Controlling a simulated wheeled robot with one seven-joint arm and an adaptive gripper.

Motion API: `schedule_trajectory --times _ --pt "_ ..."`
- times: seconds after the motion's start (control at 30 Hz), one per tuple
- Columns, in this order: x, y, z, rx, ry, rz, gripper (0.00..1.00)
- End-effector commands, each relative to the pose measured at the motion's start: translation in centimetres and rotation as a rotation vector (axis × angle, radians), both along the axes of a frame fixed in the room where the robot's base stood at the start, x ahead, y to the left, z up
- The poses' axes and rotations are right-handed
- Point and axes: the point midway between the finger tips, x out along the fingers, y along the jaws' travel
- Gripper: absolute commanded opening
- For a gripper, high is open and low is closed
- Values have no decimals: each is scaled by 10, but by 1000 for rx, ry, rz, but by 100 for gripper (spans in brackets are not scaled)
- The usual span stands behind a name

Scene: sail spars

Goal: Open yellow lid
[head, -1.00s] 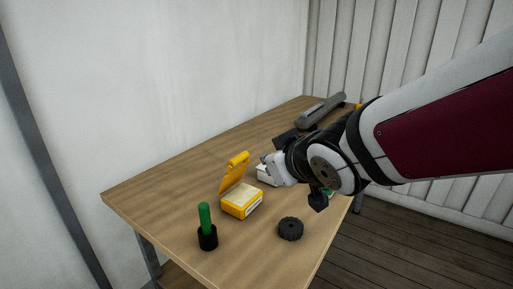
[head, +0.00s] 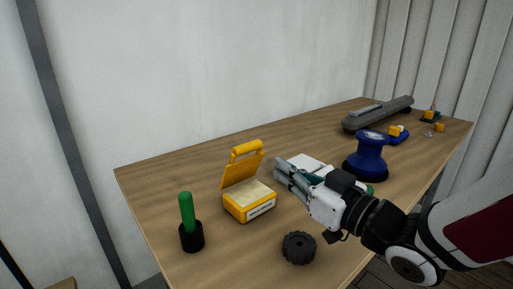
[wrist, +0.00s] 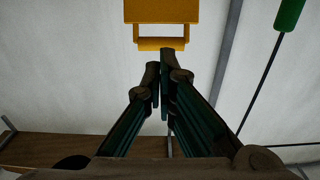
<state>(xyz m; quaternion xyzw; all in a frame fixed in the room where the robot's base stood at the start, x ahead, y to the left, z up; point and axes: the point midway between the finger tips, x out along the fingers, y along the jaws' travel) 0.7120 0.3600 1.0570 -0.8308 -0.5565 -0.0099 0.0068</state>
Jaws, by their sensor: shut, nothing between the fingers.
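The yellow box (head: 249,208) sits on the wooden table with its yellow lid (head: 243,167) standing up, tilted back from the box. The open top shows a pale inside, and a white label is on the front. In the wrist view the yellow lid (wrist: 162,12) shows at the top, beyond my fingertips. My gripper (head: 279,172) is to the right of the box, apart from the lid, with its fingers pointing left. The fingers are closed together and hold nothing; they also show in the wrist view (wrist: 160,68).
A green-handled tool in a black holder (head: 191,234) stands left of the box. A black knurled wheel (head: 299,247) lies in front. A white object (head: 305,164) is behind my gripper. A blue spool-like winch (head: 371,155) and a long grey object (head: 378,114) stand farther right. The left back tabletop is clear.

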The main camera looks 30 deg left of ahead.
Motion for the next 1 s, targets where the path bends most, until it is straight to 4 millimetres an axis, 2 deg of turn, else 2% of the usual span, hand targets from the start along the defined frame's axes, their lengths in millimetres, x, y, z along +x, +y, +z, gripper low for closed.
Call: schedule_trajectory --times 0.73,1.0 --pt "30 73 0 0 1 0 0" --pt "34 81 2 0 -1 -1 0"
